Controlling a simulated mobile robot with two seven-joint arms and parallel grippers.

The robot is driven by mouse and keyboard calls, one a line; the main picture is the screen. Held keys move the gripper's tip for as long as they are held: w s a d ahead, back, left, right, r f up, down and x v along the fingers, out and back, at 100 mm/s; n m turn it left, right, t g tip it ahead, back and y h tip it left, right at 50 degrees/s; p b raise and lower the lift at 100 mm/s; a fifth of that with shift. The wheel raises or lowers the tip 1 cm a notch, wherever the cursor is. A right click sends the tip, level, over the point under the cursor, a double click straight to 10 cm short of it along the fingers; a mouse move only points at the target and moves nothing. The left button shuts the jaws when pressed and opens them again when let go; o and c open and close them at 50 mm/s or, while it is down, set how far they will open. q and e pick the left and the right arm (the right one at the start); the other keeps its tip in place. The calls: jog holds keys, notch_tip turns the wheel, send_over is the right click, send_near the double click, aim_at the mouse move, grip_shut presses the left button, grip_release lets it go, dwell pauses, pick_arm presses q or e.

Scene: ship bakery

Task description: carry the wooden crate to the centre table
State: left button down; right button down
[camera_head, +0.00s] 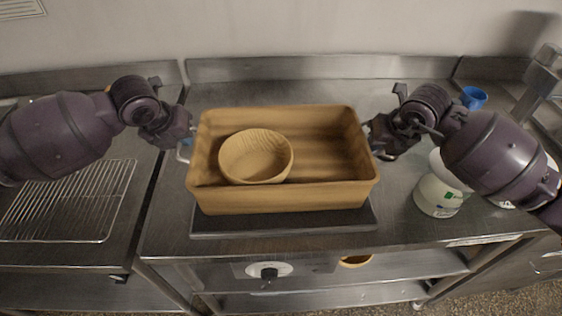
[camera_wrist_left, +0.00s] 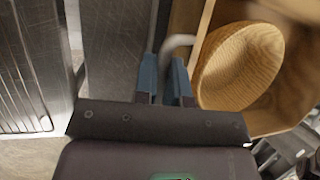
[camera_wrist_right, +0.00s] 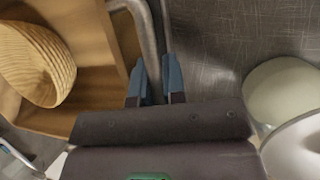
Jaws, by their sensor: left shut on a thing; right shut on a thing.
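The wooden crate (camera_head: 285,197) is a light brown open box in the middle of the head view, over a dark flat plate on the steel counter. A round wooden bowl (camera_head: 256,157) sits inside its left half. My left gripper (camera_head: 188,141) is shut on the metal handle at the crate's left end; the handle also shows in the left wrist view (camera_wrist_left: 181,41). My right gripper (camera_head: 371,135) is shut on the handle at the right end, seen in the right wrist view (camera_wrist_right: 146,35). I cannot tell whether the crate touches the plate.
A dark plate with a dial (camera_head: 285,228) is under the crate. A white container (camera_head: 438,196) stands close to my right arm, with a blue cup (camera_head: 473,98) behind. A wire rack (camera_head: 70,202) lies on the left counter. The wall is behind.

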pick_arm(q)
jog(key=shift+r, duration=0.2)
pick_arm(e)
jog(key=shift+r, duration=0.2)
